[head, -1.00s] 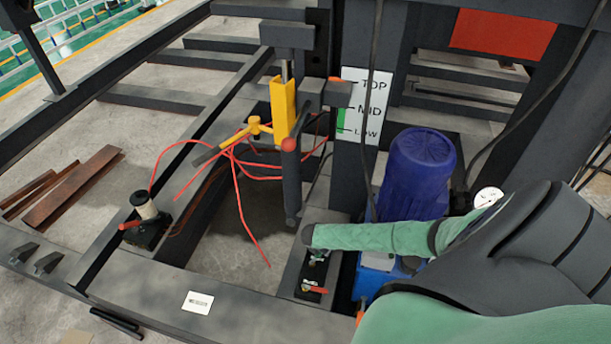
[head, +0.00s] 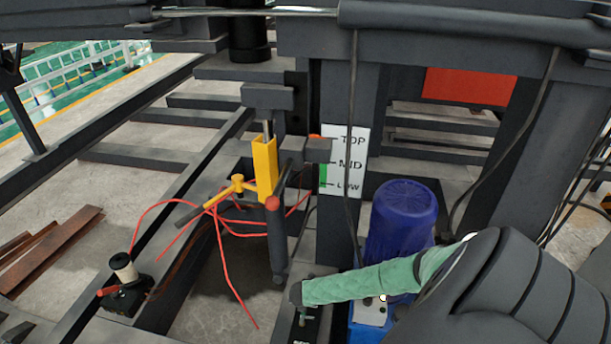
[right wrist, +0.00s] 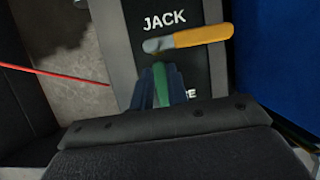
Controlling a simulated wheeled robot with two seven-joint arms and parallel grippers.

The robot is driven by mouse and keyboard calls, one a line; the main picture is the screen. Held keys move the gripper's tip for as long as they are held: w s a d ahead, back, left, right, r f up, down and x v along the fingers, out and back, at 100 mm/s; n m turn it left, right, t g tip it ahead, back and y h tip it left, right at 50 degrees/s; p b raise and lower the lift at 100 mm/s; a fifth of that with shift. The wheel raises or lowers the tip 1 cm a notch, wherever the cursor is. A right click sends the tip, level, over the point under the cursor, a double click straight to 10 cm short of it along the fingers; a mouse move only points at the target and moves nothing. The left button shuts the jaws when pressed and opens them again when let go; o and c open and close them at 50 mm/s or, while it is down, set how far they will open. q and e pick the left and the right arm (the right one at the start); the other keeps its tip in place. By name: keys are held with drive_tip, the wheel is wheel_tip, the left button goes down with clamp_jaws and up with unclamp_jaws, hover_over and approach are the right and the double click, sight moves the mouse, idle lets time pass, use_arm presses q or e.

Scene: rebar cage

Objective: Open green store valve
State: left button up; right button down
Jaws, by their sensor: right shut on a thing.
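The green store valve handle (right wrist: 160,84) shows as a green strip between my right gripper's fingers (right wrist: 160,86) in the right wrist view. The fingers are shut on it. A label beside it is mostly hidden, with only its last letters showing. Just beyond the fingers is an orange-yellow lever (right wrist: 200,36) beside the word JACK on a dark plate (right wrist: 168,10). In the head view my right gripper (head: 302,318) points down at the plate near the bottom edge, and the handle is too small to tell there. My left gripper is not in view.
A blue motor (head: 400,225) stands right of my right gripper. A yellow jack fitting (head: 264,170) with red hoses (head: 228,270) stands to the left. A TOP/MID/LOW sign (head: 343,162) is on the post behind. A small red-levered valve (head: 122,285) sits at far left.

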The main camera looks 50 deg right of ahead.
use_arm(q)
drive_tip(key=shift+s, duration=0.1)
use_arm(e)
drive_tip(key=c, duration=1.4)
unclamp_jaws()
drive_tip(key=shift+o, duration=0.2)
drive_tip(key=shift+r, duration=0.1)
